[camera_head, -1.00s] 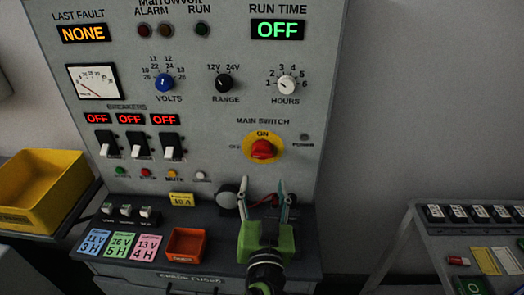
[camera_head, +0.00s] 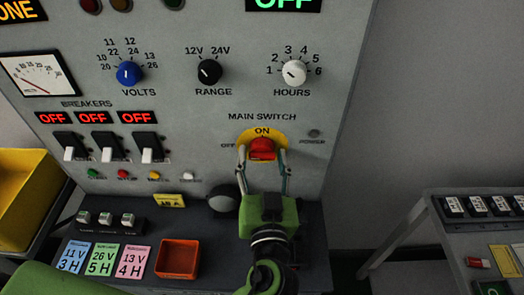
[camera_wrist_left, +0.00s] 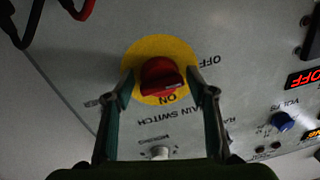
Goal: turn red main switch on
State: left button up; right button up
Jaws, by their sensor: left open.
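The red main switch (camera_head: 262,148) sits on a round yellow plate (camera_head: 262,132) low on the grey panel. "ON" is printed at the plate's top and "OFF" to its left, partly covered. The knob's handle bar lies roughly crosswise in the left wrist view, where the switch (camera_wrist_left: 162,78) shows upside down. My left gripper (camera_head: 262,154) is open, with one finger on each side of the red knob. In the wrist view the fingertips (camera_wrist_left: 159,75) flank it with gaps; I see no clear contact. The power lamp (camera_head: 314,133) beside it is dark. My right gripper is not in view.
Volts (camera_head: 129,74), range (camera_head: 209,71) and hours (camera_head: 294,73) knobs are above. Three breakers (camera_head: 108,150) at left read OFF. An orange tray (camera_head: 178,258) and cards are on the ledge. A yellow bin (camera_head: 25,190) stands left, a cart (camera_head: 455,238) right.

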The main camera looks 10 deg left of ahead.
pick_arm(q)
jog(key=shift+s, duration=0.15)
jog(key=c, duration=0.9)
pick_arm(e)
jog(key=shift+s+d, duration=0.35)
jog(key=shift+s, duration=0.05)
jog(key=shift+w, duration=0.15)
pick_arm(q)
jog(key=shift+s+a+m+t+h+p, duration=0.2)
jog(key=shift+m+p, duration=0.7)
jog(key=shift+m, duration=3.8)
jog(key=shift+w+a+m+t+h+p, duration=0.1)
jog(key=shift+m+t+h+p, duration=0.5)
jog(key=shift+m, duration=4.1)
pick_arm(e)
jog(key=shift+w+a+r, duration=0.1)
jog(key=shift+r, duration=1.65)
pick_arm(q)
jog(key=shift+g+p, duration=0.3)
